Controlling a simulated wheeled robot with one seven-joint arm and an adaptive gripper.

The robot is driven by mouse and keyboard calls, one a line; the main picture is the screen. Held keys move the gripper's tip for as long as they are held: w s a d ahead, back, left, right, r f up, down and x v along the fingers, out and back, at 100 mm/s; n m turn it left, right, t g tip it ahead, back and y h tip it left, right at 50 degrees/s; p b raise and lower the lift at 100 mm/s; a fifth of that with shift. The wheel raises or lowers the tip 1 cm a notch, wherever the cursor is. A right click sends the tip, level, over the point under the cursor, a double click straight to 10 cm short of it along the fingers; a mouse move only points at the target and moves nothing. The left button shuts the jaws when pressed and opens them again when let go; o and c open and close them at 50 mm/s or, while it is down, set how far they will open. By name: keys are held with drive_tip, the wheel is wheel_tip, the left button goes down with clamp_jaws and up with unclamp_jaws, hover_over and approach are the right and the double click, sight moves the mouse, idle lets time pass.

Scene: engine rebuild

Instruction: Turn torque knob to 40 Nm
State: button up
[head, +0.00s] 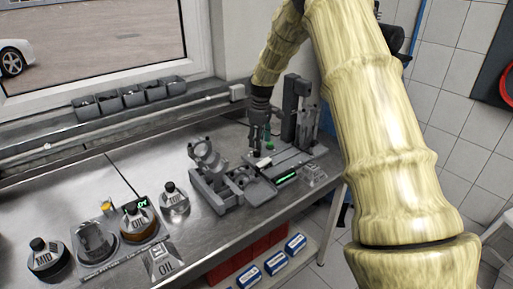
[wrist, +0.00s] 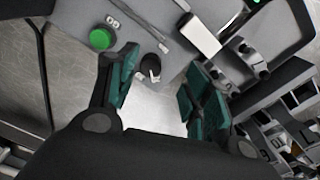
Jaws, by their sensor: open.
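A small dark round knob (wrist: 151,66) with a pale mark sits on a grey panel in the wrist view; I take it to be the torque knob. Its setting is too small to read. My gripper (wrist: 161,64) is open, with its two green-padded fingers on either side of the knob's area; I cannot tell whether they touch it. In the head view my gripper (head: 257,142) points down over the grey machine (head: 297,157) at the bench's right end, and the knob cannot be made out there. A lit green display (head: 287,177) is at the machine's front, its figures unreadable.
A green button (wrist: 101,39) lies left of the knob. A tall dark column (head: 296,103) stands right of my gripper. A grey fixture (head: 213,178) is to the left, with oil containers (head: 139,226) farther left. Bins (head: 129,97) line the window sill.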

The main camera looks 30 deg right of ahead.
sight(258, 151)
drive_tip(key=w+f, duration=0.1)
drive_tip(key=f, duration=0.1)
drive_tip(key=w+f, duration=0.1)
drive_tip(key=f, duration=0.1)
drive_tip(key=w+f+p, duration=0.1)
drive_tip(key=f, duration=0.1)
drive_tip(key=shift+w+f, duration=0.25)
drive_tip(key=shift+f, duration=0.1)
drive_tip(key=shift+s+d+r, duration=0.1)
drive_tip(key=shift+s+r, duration=0.3)
drive_tip(key=shift+s, duration=0.25)
drive_tip(key=shift+s+r, duration=0.4)
drive_tip(key=shift+s, duration=0.2)
drive_tip(key=shift+c, duration=0.3)
drive_tip(key=shift+w+f, duration=0.1)
drive_tip(key=c, duration=0.3)
drive_tip(key=shift+w+f, duration=0.35)
drive_tip(key=shift+w, duration=0.1)
drive_tip(key=c, duration=0.4)
drive_tip(key=shift+w+f, duration=0.15)
drive_tip(key=shift+c, duration=1.4)
